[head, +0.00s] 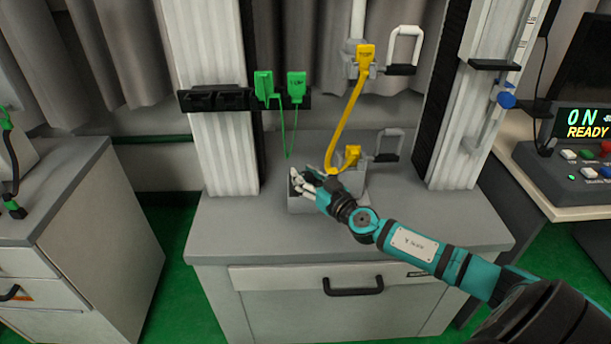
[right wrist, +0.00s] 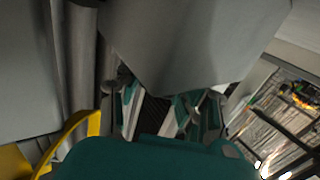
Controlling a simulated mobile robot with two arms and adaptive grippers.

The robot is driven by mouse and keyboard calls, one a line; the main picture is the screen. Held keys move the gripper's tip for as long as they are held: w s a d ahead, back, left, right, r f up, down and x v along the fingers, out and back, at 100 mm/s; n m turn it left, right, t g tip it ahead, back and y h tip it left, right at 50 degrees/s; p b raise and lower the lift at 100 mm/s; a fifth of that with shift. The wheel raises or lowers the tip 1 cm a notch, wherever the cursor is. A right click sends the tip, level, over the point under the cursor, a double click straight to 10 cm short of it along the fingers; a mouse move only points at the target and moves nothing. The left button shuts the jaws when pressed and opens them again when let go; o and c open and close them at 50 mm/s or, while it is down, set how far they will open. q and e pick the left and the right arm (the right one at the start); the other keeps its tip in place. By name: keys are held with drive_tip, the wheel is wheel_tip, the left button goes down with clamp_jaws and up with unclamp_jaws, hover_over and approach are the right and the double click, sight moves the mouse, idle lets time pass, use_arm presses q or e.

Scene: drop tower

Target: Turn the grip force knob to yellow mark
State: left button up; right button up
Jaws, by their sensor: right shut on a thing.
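My right gripper (head: 304,184) reaches in from the lower right to the front left of a grey box (head: 302,205) on the cabinet top. Its fingers are closed against the box's side, around something small that they cover. I take it to be the grip force knob, but the knob and its yellow mark cannot be made out. In the right wrist view the fingers (right wrist: 165,110) press close below a large grey surface (right wrist: 190,45), and what lies between them is hidden in shadow. My left gripper is not in view.
A yellow cable runs from an upper yellow plug (head: 365,55) to a lower yellow plug (head: 352,153), close behind my gripper. A control console (head: 580,160) reads "ON READY" at the right. The cabinet top's front left (head: 235,235) is clear.

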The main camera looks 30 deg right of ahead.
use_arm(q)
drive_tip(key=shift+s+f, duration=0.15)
use_arm(e)
drive_tip(key=shift+f, duration=0.1)
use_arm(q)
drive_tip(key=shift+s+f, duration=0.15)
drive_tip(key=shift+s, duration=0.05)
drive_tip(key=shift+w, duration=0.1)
use_arm(e)
drive_tip(key=shift+h, duration=0.3)
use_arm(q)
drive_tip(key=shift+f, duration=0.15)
use_arm(e)
drive_tip(key=shift+m, duration=0.3)
